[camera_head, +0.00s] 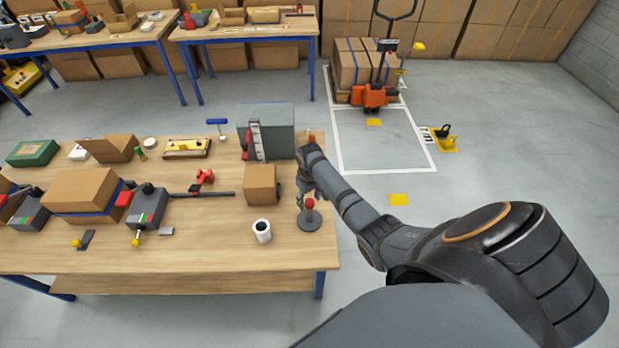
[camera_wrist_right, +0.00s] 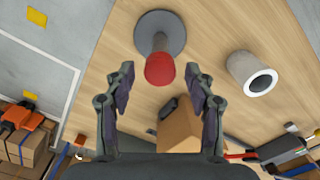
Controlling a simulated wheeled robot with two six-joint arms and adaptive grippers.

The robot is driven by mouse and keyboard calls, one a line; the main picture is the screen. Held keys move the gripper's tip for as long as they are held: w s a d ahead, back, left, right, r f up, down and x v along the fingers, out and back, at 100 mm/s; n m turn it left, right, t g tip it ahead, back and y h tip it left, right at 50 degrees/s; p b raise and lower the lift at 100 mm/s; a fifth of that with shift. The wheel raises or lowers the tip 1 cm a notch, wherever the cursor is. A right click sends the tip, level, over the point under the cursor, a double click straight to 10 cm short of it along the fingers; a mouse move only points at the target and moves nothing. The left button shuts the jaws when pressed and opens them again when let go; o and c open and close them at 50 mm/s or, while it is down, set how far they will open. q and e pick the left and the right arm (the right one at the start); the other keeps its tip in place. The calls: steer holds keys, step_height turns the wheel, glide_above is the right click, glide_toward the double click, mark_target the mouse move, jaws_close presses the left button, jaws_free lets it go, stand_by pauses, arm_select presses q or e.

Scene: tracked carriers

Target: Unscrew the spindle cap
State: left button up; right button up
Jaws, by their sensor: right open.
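The spindle stand (camera_head: 310,221) has a round grey base and a short post, and stands near the table's right edge. Its red cap (camera_head: 309,204) sits on top of the post. In the right wrist view the red cap (camera_wrist_right: 160,70) shows between and beyond the fingertips, with the grey base (camera_wrist_right: 171,27) behind it. My right gripper (camera_head: 306,190) is open and empty, pointing down above the cap. In the right wrist view both fingers of the gripper (camera_wrist_right: 160,76) stand apart on either side of the cap, with no contact visible. My left gripper is out of view.
A white roll (camera_head: 262,236) stands front left of the spindle, and a small cardboard box (camera_head: 260,184) lies left of it. A grey case (camera_head: 270,130) stands behind. Several tools and boxes fill the table's left side. The table's front strip (camera_head: 180,265) is clear.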

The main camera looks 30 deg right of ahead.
steer(key=shift+c, duration=0.3)
steer(key=c, duration=0.9)
steer(key=n, duration=0.6)
steer(key=shift+n, duration=0.4)
steer(key=n, duration=0.3)
steer(key=n, duration=0.3)
steer(key=shift+n, duration=0.4)
steer(key=n, duration=0.3)
steer(key=shift+n, duration=1.4)
